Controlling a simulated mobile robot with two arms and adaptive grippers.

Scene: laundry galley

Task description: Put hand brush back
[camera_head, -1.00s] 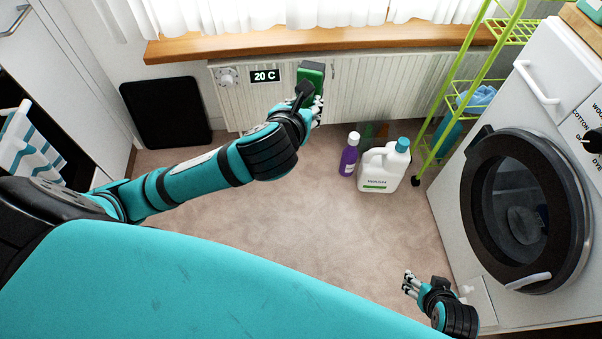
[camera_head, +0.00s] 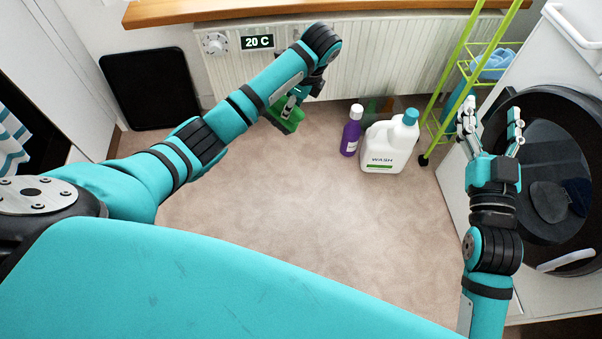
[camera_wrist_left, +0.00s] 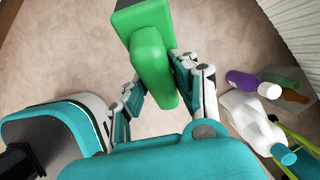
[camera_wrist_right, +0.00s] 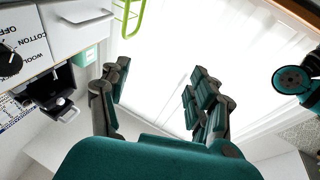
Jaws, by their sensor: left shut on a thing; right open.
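The green hand brush (camera_head: 284,116) is held in my left gripper (camera_head: 294,96) in the head view, low in front of the radiator and above the floor. In the left wrist view the brush (camera_wrist_left: 152,58) lies between the two fingers of my left gripper (camera_wrist_left: 158,88), which are shut on it. Its far end runs toward the top edge. My right gripper (camera_head: 490,122) is raised in front of the washing machine, its fingers spread and empty. The right wrist view also shows the open right gripper (camera_wrist_right: 158,90) with nothing between its fingers.
A purple bottle (camera_head: 351,131) and a white wash jug (camera_head: 388,145) stand on the floor right of the brush. A green rack (camera_head: 437,122) stands beside them. The washing machine (camera_head: 455,190) is at right. The middle floor (camera_head: 290,205) is clear.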

